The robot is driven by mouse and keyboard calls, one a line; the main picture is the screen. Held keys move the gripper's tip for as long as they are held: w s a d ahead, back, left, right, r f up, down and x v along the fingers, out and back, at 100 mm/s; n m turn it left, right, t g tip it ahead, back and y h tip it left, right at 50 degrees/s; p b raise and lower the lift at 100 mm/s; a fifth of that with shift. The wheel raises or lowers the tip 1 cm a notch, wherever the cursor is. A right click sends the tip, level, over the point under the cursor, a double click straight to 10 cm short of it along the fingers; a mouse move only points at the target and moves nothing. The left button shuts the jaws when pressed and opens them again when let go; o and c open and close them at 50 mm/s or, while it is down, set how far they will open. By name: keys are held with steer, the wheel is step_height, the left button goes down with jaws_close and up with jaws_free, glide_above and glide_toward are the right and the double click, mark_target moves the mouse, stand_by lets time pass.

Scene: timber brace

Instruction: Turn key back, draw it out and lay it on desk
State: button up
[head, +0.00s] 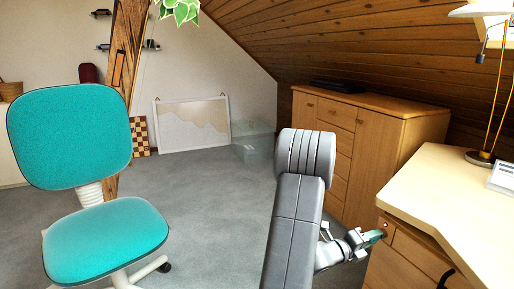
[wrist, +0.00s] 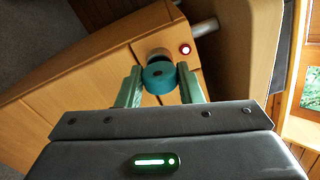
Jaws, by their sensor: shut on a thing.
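The key has a round teal head (wrist: 158,79) and sits against the grey round lock (wrist: 158,53) in the desk's wooden front, so its shaft is hidden. My gripper (wrist: 160,76) is shut on the key head, one green finger on each side. In the head view my gripper (head: 377,237) reaches the upper front corner of the desk, and the key is too small there to make out clearly. The pale desk top (head: 440,185) is just above and to the right of the gripper, with bare room near its front edge.
A lamp base (head: 482,158) and a white device (head: 503,178) stand on the desk's right part. A wooden cabinet (head: 375,125) is behind the arm. A teal chair (head: 105,240) stands on the left, with open floor between.

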steer(key=shift+n, duration=0.6)
steer(key=o, duration=0.4)
steer(key=c, duration=0.4)
steer(key=shift+a, duration=0.1)
steer(key=shift+b+v, duration=1.05)
steer(key=shift+v, duration=0.9)
steer(key=shift+a, duration=0.1)
